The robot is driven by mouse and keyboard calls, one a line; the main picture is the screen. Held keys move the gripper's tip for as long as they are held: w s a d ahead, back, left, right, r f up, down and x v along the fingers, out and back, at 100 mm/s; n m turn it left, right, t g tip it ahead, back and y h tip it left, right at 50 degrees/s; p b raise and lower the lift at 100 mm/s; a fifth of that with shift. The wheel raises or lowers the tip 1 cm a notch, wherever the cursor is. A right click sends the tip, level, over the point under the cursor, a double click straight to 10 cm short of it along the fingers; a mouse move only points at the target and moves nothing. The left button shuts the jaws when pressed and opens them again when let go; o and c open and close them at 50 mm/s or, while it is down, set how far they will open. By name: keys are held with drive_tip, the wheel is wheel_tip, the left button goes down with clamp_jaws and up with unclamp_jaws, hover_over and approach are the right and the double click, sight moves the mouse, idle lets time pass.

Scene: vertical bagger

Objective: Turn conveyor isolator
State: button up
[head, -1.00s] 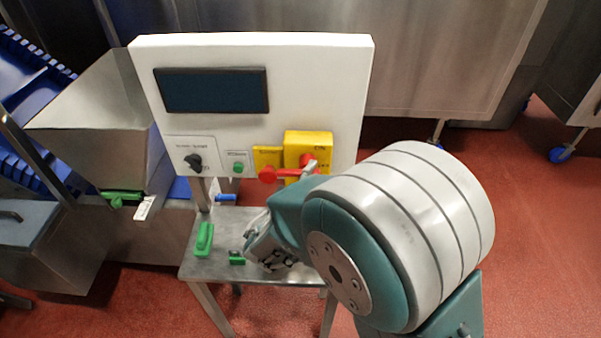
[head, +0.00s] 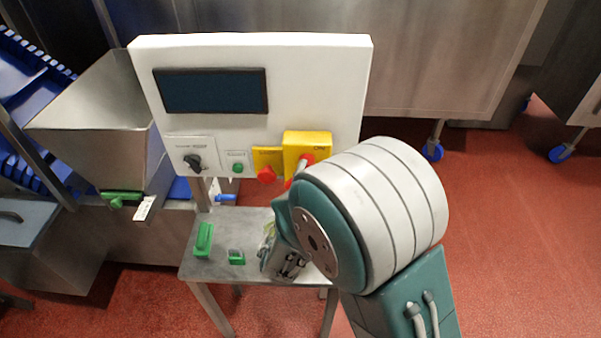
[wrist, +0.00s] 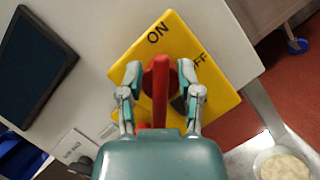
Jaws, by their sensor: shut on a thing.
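The conveyor isolator is a yellow box (head: 303,142) at the lower right of the white panel, with a red handle (head: 307,159) partly hidden by my arm. In the wrist view, the yellow plate (wrist: 222,82) carries ON and OFF labels, and the red handle (wrist: 160,80) stands upright in the picture, its upper end just below ON. My gripper (wrist: 174,75) is shut on the handle, one finger on each side. In the head view my wrist covers most of the gripper.
The white panel (head: 330,70) also holds a dark screen (head: 210,90), a black selector knob (head: 193,162), a green button (head: 238,168) and a red knob (head: 267,174) close left of the isolator. A steel stand with green items (head: 204,237) is below. Red floor is open at right.

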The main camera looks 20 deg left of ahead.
drive_tip(key=n+y, duration=0.1)
drive_tip(key=n, duration=0.1)
drive_tip(key=n+y, duration=0.1)
drive_tip(key=n, duration=0.1)
drive_tip(key=n+y, duration=0.1)
drive_tip(key=n, duration=0.1)
drive_tip(key=shift+a+f+n+t, duration=0.15)
drive_tip(key=shift+f+n+t, duration=0.1)
drive_tip(key=shift+n+t, duration=0.05)
drive_tip(key=shift+s+a+n+y, duration=0.1)
drive_tip(key=shift+n+y, duration=0.8)
drive_tip(key=shift+n, duration=0.75)
drive_tip(key=shift+s+a+n+y, duration=0.1)
drive_tip(key=shift+n+y, duration=0.8)
drive_tip(key=shift+n, duration=0.75)
drive_tip(key=o, duration=1.2)
drive_tip(key=shift+w, duration=0.1)
drive_tip(key=shift+o, duration=0.2)
drive_tip(key=shift+a+r, duration=0.1)
drive_tip(key=shift+a, duration=0.05)
drive_tip(key=shift+r, duration=0.1)
drive_tip(key=v, duration=0.5)
drive_tip(key=shift+r, duration=0.15)
